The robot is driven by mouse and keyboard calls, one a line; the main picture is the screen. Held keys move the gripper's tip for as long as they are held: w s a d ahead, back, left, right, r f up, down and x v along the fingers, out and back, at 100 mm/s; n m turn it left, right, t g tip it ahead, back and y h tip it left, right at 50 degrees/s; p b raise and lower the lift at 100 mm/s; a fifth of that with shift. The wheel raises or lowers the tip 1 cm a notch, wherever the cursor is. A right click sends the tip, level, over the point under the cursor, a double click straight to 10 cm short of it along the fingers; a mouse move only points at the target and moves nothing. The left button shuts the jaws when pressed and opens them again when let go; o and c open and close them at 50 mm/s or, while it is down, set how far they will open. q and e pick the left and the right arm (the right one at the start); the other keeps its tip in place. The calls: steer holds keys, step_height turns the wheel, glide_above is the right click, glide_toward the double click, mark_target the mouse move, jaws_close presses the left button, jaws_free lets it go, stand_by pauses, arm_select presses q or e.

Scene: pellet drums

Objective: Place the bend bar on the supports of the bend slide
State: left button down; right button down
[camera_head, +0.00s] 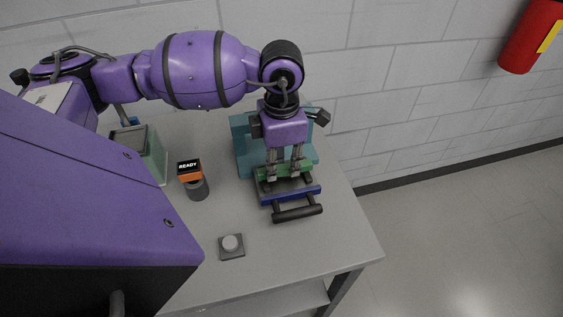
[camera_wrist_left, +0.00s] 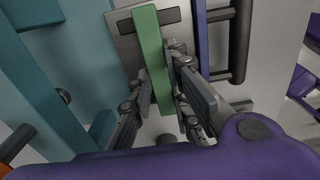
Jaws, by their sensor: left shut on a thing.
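The bend bar, a green bar (camera_head: 299,166), is held between the fingers of my left gripper (camera_head: 285,174). In the left wrist view the bar (camera_wrist_left: 150,48) runs between the two fingers of the left gripper (camera_wrist_left: 158,80). The bend slide (camera_head: 290,196) has a grey plate, a blue front and a dark bar handle, and stands out from a teal machine. Dark supports (camera_head: 308,179) show at the slide, partly hidden. The bar is over the slide, roughly parallel to its blue front; I cannot tell whether it touches the supports. My right gripper is not in view.
The teal machine (camera_head: 243,148) stands behind the slide. A dark cylinder with an orange READY display (camera_head: 190,172), a square-based button (camera_head: 231,244) and a grey-green box (camera_head: 154,155) are to the left. The table front (camera_head: 330,240) is clear. A wall is behind.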

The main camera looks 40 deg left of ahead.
mark_target(282, 167)
arm_select(q)
steer(key=shift+f, duration=0.1)
steer(key=shift+f, duration=0.15)
steer(key=c, duration=1.7)
jaws_free()
steer(key=shift+o, duration=0.2)
step_height(282, 167, up, 12)
steer(key=shift+r, duration=0.25)
